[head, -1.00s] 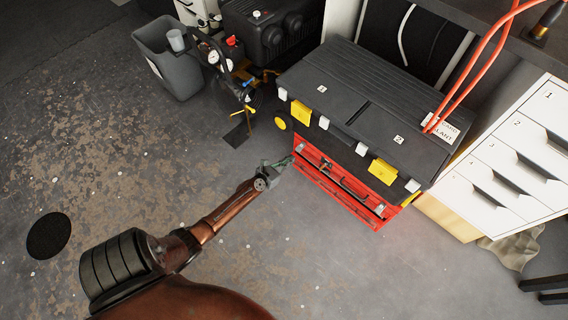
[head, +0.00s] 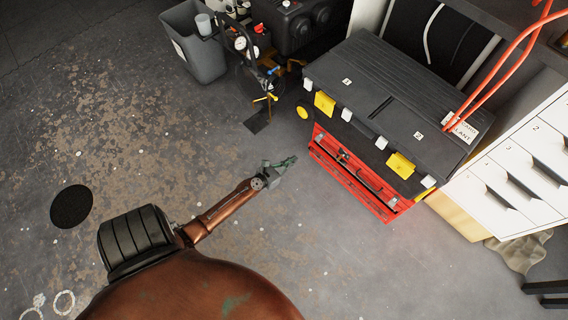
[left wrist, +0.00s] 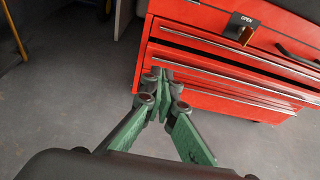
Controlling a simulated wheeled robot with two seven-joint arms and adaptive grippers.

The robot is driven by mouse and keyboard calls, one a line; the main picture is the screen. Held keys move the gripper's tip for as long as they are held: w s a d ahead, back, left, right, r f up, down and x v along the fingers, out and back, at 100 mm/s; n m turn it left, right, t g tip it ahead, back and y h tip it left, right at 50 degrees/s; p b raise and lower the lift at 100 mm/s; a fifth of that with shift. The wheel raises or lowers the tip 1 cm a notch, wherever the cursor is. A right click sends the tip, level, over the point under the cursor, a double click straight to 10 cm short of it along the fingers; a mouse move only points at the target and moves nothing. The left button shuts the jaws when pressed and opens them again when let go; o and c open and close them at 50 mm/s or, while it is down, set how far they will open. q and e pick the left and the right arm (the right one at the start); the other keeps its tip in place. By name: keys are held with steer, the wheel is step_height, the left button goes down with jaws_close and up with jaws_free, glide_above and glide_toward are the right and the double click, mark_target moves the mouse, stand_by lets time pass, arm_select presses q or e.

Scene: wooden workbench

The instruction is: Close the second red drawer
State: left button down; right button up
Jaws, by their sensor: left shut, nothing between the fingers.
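The toolbox has a black lid (head: 385,100) and a red drawer section below it. A red drawer (head: 385,213) stands out from under the lid in the head view, with tools showing inside. In the left wrist view, stacked red drawer fronts (left wrist: 220,58) carry long metal handle strips; which drawer stands out is hard to tell there. My left gripper (head: 290,161) is shut and empty, to the left of the drawer's left end, with floor showing between them. In the left wrist view its green fingers (left wrist: 162,78) overlap the lower left drawer edges. My right gripper is out of view.
A white numbered drawer cabinet (head: 520,170) stands right of the toolbox. A grey bin (head: 192,50) and a compressor with gauges (head: 245,45) stand behind, at left. Orange hoses (head: 500,75) hang at right.

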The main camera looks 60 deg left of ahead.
arm_select(q)
steer(key=s+d+r+g+p, duration=0.1)
steer(key=d+r+g+p, duration=0.15)
steer(key=d, duration=0.25)
steer(key=d+r+g+p, duration=0.2)
steer(key=d+g+p, duration=0.1)
steer(key=d+p, duration=0.15)
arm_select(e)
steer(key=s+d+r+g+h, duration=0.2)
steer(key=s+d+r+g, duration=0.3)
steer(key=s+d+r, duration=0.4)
arm_select(q)
steer(key=w+d+r+b+x, duration=0.1)
steer(key=w+b+x, duration=0.1)
steer(key=b+x, duration=0.7)
steer(key=shift+w+a+f+h, duration=0.4)
steer(key=shift+w+f, duration=0.45)
steer(key=shift+w, duration=0.3)
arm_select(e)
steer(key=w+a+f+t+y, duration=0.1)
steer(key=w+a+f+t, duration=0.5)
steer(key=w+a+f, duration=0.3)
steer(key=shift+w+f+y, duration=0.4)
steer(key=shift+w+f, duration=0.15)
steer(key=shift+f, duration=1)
